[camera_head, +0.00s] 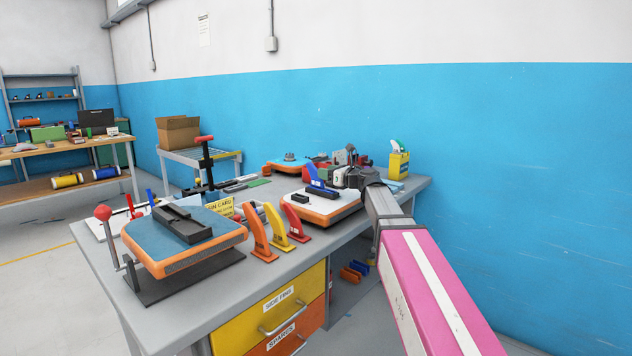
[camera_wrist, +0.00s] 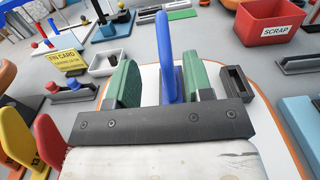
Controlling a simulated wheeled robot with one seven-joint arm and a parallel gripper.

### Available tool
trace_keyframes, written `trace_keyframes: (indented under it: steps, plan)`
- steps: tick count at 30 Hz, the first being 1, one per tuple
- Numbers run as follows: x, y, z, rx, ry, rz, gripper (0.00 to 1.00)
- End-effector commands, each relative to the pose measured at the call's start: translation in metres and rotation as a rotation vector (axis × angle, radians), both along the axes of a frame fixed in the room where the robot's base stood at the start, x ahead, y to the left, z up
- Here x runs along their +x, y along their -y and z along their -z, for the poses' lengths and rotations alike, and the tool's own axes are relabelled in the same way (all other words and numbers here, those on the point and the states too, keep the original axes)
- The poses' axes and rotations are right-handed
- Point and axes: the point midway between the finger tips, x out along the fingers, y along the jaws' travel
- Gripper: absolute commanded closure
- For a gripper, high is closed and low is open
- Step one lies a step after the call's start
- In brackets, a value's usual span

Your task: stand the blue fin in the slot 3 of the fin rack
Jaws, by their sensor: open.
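The blue fin (camera_wrist: 164,45) stands upright between the two green fingers of my gripper (camera_wrist: 162,82) in the wrist view. The fingers are apart, with a gap showing on the left of the fin; I cannot tell whether the right finger touches it. Its lower part is hidden behind my dark palm plate. In the head view the blue fin (camera_head: 314,175) is over the white board with an orange rim (camera_head: 334,216). Orange (camera_head: 259,238), yellow (camera_head: 276,226) and red (camera_head: 296,225) fins stand in a row at the table's front edge. I cannot make out a numbered slot 3.
A black slotted block (camera_wrist: 236,85) lies on the board beside my gripper. A red SCRAP bin (camera_wrist: 270,22) and a yellow FIN CARD (camera_wrist: 68,62) are beyond. A blue-topped board (camera_head: 160,240) on a stand fills the table's left end.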

Motion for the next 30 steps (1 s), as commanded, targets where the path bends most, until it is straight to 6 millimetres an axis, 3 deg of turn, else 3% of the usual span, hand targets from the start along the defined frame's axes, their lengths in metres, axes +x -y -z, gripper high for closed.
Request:
trace_keyframes:
  steps: [8,15,23,24,28,30]
  plan:
    - [0.015,-0.015,0.000,-0.001,0.000,-0.001,0.53]
    - [0.038,-0.039,-0.001,-0.001,0.000,-0.001,0.53]
    - [0.039,-0.044,-0.001,-0.001,0.000,0.000,0.53]
    - [0.039,-0.044,-0.001,-0.001,0.000,0.000,0.56]
    - [0.039,-0.043,-0.001,-0.001,0.000,0.000,0.99]
    - [0.039,-0.043,-0.001,-0.001,0.000,0.000,1.00]
